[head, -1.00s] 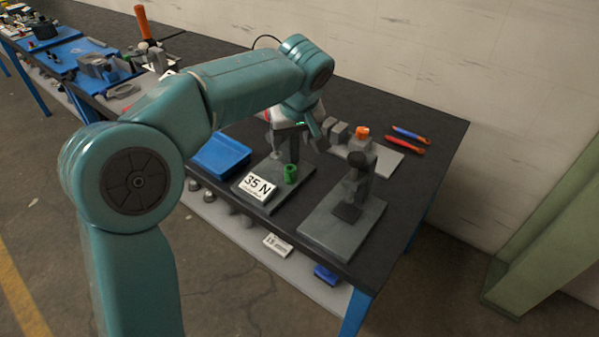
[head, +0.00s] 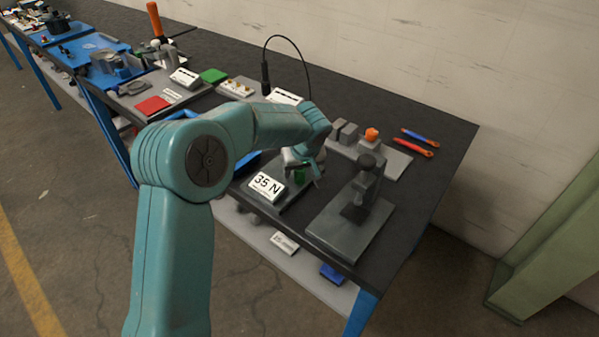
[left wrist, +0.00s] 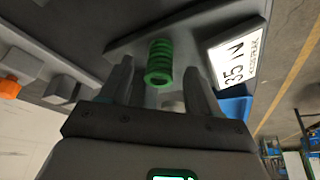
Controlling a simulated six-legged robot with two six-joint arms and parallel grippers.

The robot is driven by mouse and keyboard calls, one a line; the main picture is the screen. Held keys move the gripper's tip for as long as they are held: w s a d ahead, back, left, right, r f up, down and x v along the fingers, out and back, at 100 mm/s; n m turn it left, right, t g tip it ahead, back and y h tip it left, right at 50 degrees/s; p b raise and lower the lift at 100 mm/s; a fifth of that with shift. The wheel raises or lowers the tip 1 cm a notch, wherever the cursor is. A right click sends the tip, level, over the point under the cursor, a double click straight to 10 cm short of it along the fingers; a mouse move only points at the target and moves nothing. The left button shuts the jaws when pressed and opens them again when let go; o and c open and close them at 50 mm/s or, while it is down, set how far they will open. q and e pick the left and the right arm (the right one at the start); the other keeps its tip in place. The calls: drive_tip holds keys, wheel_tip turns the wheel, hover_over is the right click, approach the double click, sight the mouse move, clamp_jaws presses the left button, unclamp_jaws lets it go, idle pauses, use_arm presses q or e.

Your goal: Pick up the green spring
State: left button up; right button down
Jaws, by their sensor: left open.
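The green spring (left wrist: 159,62) stands between the two open fingers of my left gripper (left wrist: 160,85) in the left wrist view, with a gap on both sides. In the head view the green spring (head: 300,175) is partly hidden by my left gripper (head: 303,168), which is right over it. The spring is on a grey plate (head: 290,200) beside a white sign (head: 266,186) reading "35 N". The sign also shows in the left wrist view (left wrist: 237,55). My right gripper is in neither view.
A grey stand on a base plate (head: 345,232) is close on the right. Grey blocks (head: 348,132) and an orange-topped part (head: 371,134) are behind, with red and blue-handled tools (head: 416,147) further right. A blue tray (left wrist: 236,104) is near the sign.

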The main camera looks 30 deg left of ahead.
use_arm(q)
drive_tip(key=shift+w+a+f, duration=0.15)
drive_tip(key=shift+w+f, duration=0.05)
drive_tip(key=shift+f, duration=0.4)
drive_tip(key=c, duration=1.1)
